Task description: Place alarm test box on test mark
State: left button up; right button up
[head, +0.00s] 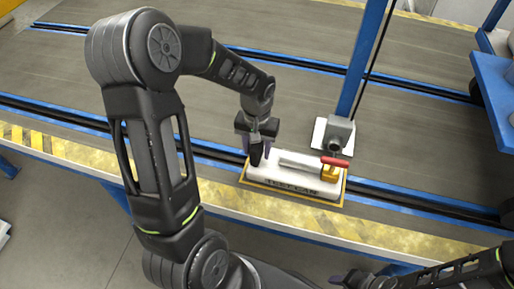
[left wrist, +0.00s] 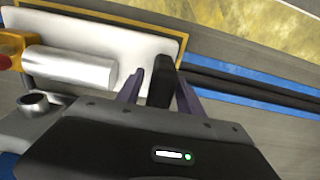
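The alarm test box appears to be the white base (head: 308,187) with a silver cylinder, a yellow fitting with a red bar, and a black upright grip at its left end. It lies flat inside a yellow-brown rectangular outline (head: 336,206), seemingly the test mark, with dark lettering on its front side. The left wrist view shows the white base (left wrist: 125,45) and black grip. My left gripper (head: 258,150) is lowered over this grip; its fingers (left wrist: 160,82) stand apart on either side, with a small gap visible. My right gripper (head: 345,280) is partly visible at the lower edge, away from the box.
A blue post (head: 362,60) with a grey device (head: 338,132) on its white foot stands just behind the box. Blue-edged rails cross the grey deck (head: 430,150). Yellow striped edging (head: 230,200) runs along the front. Blue equipment (head: 495,85) stands at the right.

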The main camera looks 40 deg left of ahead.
pick_arm(q)
jog(key=shift+r, duration=0.45)
notch_tip(320, 180, up, 12)
jog(key=shift+f+p, duration=0.25)
jog(key=shift+p, duration=0.95)
